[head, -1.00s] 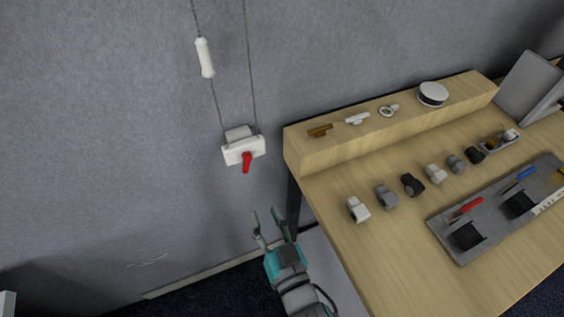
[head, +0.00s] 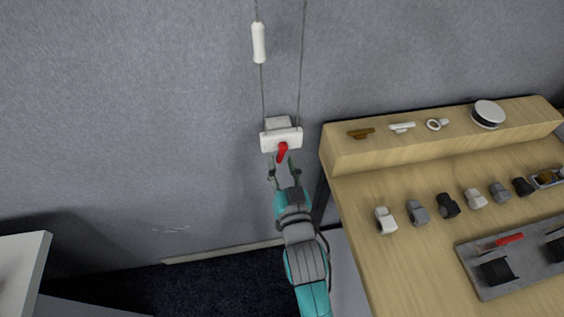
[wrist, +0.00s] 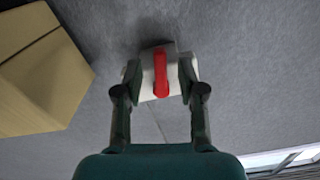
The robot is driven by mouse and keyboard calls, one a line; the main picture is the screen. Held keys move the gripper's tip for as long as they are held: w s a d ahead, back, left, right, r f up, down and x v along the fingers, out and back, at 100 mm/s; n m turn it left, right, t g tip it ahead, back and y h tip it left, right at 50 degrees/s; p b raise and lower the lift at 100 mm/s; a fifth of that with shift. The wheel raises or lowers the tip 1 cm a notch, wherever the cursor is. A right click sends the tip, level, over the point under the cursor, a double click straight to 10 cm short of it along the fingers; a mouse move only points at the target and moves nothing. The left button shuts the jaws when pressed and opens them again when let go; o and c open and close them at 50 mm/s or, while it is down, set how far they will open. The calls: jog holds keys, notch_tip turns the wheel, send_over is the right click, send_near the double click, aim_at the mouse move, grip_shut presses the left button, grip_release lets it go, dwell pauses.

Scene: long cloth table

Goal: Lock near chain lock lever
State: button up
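The chain lock is a white box (head: 269,142) on the grey wall with two cords running up from it. Its red lever (head: 282,152) hangs down from the front, slightly tilted. In the wrist view the red lever (wrist: 161,74) lies between my two fingers, in front of the white box (wrist: 147,98). My gripper (head: 284,173) is just below the box, pointing up at it. Its fingers (wrist: 160,78) are apart, with gaps on both sides of the lever. Whether a fingertip touches the box I cannot tell.
A wooden table (head: 365,225) stands to the right, with a raised shelf (head: 345,152) close to the lock. Several small fittings and a grey tray (head: 480,288) are on it. A white pull handle (head: 258,42) hangs above. The wall to the left is bare.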

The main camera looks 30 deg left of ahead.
jog(key=shift+w+a, duration=0.25)
jog(key=shift+w, duration=0.05)
grip_shut()
jog(key=shift+w+d+n, duration=0.15)
jog(key=shift+d+n, duration=0.05)
jog(key=shift+n, duration=0.5)
jog(key=shift+w+d+n, duration=0.1)
jog(key=shift+d+n, duration=0.05)
jog(key=shift+n, duration=0.55)
